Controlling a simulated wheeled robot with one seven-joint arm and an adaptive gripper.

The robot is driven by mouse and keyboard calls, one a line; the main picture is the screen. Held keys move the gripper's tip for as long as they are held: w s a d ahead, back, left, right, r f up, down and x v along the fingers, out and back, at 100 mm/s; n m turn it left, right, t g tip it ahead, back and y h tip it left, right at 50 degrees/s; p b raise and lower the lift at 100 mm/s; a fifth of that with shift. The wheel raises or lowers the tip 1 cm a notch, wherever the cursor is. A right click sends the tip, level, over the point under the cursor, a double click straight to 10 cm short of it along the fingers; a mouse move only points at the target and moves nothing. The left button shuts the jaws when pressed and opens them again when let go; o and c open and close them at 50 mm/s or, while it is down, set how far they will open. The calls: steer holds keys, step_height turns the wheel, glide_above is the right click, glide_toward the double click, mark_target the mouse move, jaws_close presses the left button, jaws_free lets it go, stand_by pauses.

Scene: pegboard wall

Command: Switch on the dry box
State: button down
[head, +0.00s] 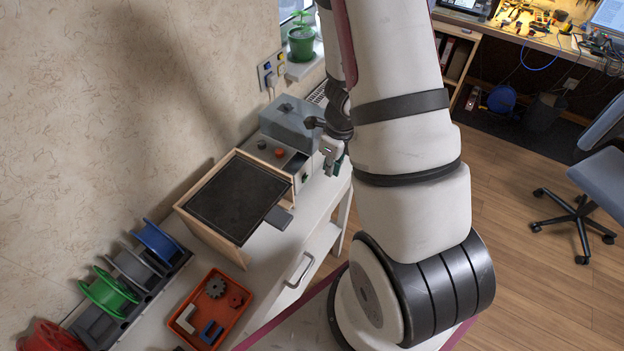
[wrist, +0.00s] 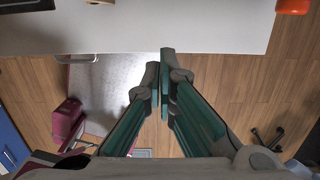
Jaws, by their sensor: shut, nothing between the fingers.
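The dry box is likely the grey-lidded box (head: 290,124) on the white bench against the wall, though I cannot be sure of its name. Its pale front panel (head: 293,163) carries a dark knob, a red round button (head: 279,152) and a small green control (head: 304,177). My gripper (head: 331,165) is at the right side of this box, near the bench's front edge, pointing down. In the wrist view its green fingers (wrist: 165,62) are shut together and empty, over the bench edge and the floor. Whether it touches anything cannot be told.
A wooden-framed box with a black top (head: 238,200) stands next to the grey box. An orange tray (head: 207,309) with small parts and several spools (head: 108,292) lie further left. A potted plant (head: 301,42) and a wall socket (head: 271,70) are behind.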

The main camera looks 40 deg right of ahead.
mark_target(306, 179)
stand_by(0.3)
steer(key=f+b, duration=0.6)
steer(key=w+f+b, duration=0.1)
steer(key=f+b, duration=0.2)
steer(key=f, duration=0.1)
steer(key=shift+a, duration=0.2)
steer(key=shift+w+a+r+p, duration=0.15)
steer(key=shift+w+r+p, duration=0.35)
steer(key=shift+p, duration=0.25)
steer(key=shift+w+a+r+p, duration=0.2)
steer(key=shift+w+p, duration=0.15)
steer(key=shift+p, duration=0.2)
steer(key=shift+w+a+r+p, duration=0.1)
steer(key=shift+w+r+p, duration=0.15)
steer(key=shift+p, duration=0.3)
steer(key=shift+w+a+p, duration=0.1)
steer(key=shift+w+p, duration=0.4)
steer(key=shift+w, duration=0.05)
